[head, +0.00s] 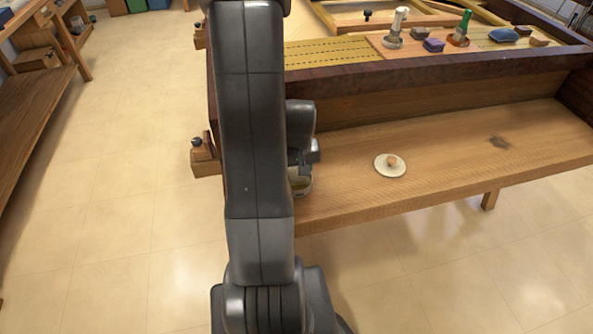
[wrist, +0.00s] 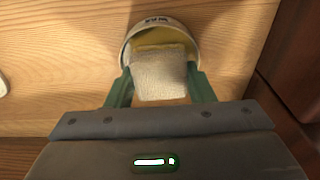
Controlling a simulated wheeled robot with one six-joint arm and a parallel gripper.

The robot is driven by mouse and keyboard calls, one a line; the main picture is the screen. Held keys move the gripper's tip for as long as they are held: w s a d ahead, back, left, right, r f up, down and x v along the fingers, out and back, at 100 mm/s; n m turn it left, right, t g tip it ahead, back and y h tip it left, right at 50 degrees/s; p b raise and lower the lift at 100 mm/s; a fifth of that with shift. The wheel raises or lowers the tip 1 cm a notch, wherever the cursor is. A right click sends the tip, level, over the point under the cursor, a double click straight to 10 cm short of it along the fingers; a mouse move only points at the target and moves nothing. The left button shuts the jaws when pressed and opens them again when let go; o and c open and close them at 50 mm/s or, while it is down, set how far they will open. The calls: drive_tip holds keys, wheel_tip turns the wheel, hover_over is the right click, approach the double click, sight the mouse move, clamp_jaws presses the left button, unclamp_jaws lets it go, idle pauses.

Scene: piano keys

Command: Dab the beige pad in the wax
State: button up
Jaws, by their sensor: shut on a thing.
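The beige pad (wrist: 160,75) is between the two green fingers of my gripper (wrist: 160,88) in the wrist view, and the gripper is shut on it. The pad's far end lies over the open mouth of a round, pale-rimmed tin (wrist: 126,48) with yellowish wax (wrist: 155,37) inside. I cannot tell whether the pad touches the wax. In the head view the tin (head: 301,186) stands on the wooden shelf, partly hidden behind my arm. The pad is hidden there.
The wooden shelf (head: 450,150) is mostly clear. A pale round disc with a small knob (head: 390,165) lies right of the tin. A dark wooden wall (wrist: 295,65) stands close right in the wrist view.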

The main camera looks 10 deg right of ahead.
drive_tip(key=shift+r+p, duration=2)
drive_tip(key=shift+r, duration=1.15)
